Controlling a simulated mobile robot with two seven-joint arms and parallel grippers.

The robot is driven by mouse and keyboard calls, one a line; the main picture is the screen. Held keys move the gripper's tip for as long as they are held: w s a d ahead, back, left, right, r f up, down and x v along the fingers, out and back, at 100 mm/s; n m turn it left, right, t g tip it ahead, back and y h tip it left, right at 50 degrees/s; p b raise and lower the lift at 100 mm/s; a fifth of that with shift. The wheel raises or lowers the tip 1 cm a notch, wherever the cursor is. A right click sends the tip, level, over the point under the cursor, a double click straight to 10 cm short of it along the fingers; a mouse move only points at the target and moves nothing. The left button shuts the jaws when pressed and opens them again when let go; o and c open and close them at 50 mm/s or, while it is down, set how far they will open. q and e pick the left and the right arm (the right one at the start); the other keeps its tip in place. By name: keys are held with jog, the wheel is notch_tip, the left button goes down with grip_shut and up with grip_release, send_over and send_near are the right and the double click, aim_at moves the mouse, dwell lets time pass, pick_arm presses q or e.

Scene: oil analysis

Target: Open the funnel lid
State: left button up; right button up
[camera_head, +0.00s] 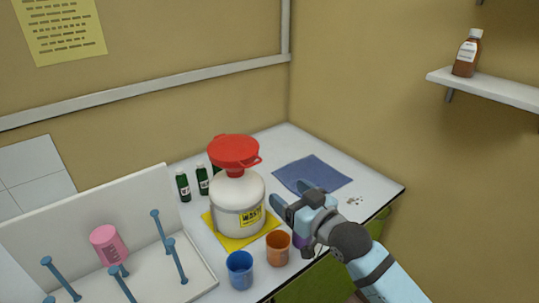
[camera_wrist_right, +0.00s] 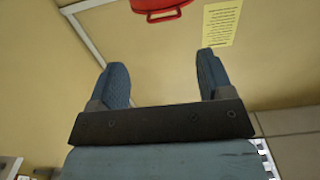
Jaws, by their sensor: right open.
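A red funnel with its lid shut (camera_head: 234,150) sits on top of a white waste container (camera_head: 238,192) with a yellow label. The lid has a small handle loop on its right side. The lid's handle (camera_wrist_right: 163,15) also shows at the top edge of the right wrist view, beyond the fingertips. My right gripper (camera_head: 291,199) is open and empty, to the right of the container and lower than the lid. Its two fingers (camera_wrist_right: 164,75) are spread apart in the right wrist view, with nothing between them. My left gripper is not in view.
A blue cup (camera_head: 240,270) and an orange cup (camera_head: 278,246) stand in front of the container. Green bottles (camera_head: 183,186) stand behind it at left. A white rack (camera_head: 205,283) with blue pegs holds a pink cup (camera_head: 108,245). A blue mat (camera_head: 325,172) lies at right.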

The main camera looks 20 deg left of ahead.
aim_at(253, 164)
jog(key=x, duration=0.4)
jog(key=p+x, duration=0.1)
jog(key=x, duration=0.4)
jog(key=p+x, duration=0.1)
jog(key=x, duration=0.3)
jog(key=shift+a+r, duration=0.4)
jog(key=shift+a, duration=0.05)
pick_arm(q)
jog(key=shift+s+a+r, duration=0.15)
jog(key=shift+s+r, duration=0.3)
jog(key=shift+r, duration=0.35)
pick_arm(e)
jog(key=c, duration=1)
